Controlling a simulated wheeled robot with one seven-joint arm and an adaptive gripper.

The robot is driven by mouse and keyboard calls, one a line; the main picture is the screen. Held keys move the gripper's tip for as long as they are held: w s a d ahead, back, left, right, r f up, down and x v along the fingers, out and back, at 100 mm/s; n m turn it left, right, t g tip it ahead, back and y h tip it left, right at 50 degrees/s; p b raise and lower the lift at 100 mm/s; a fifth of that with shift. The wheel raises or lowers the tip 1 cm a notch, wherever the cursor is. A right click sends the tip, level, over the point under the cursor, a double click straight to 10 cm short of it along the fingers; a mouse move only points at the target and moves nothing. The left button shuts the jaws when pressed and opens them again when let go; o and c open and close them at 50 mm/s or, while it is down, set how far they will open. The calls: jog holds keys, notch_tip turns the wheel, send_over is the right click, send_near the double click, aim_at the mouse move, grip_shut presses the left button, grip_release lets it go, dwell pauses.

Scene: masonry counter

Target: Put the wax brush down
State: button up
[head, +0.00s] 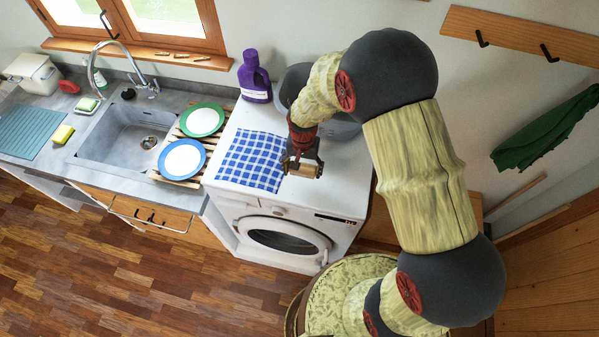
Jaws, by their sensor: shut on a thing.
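My gripper (302,163) is above the front part of the white washing machine's top (338,191), at the right edge of a blue-and-white checked cloth (252,160). It is shut on a small tan object, which I take to be the wax brush (304,171). The fingers hide part of it, and its bristles cannot be made out. From this view I cannot tell whether the brush touches the surface below or hangs just above it.
A purple bottle (254,78) and a grey tub (292,86), partly behind my arm, stand at the back of the machine. Plates (182,159) lie on a wooden rack to the left, beside the sink (122,140). Bare white top shows right of my gripper.

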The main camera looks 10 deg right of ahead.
aim_at(300, 179)
jog(key=shift+w+a+f, duration=0.35)
jog(key=shift+f, duration=0.25)
notch_tip(300, 179, down, 3)
jog(key=shift+w+f+p, duration=0.1)
jog(key=shift+w+p, duration=0.05)
jog(key=shift+p, duration=0.65)
jog(key=shift+f, duration=0.1)
jog(key=o, duration=1)
jog(key=shift+o, duration=0.6)
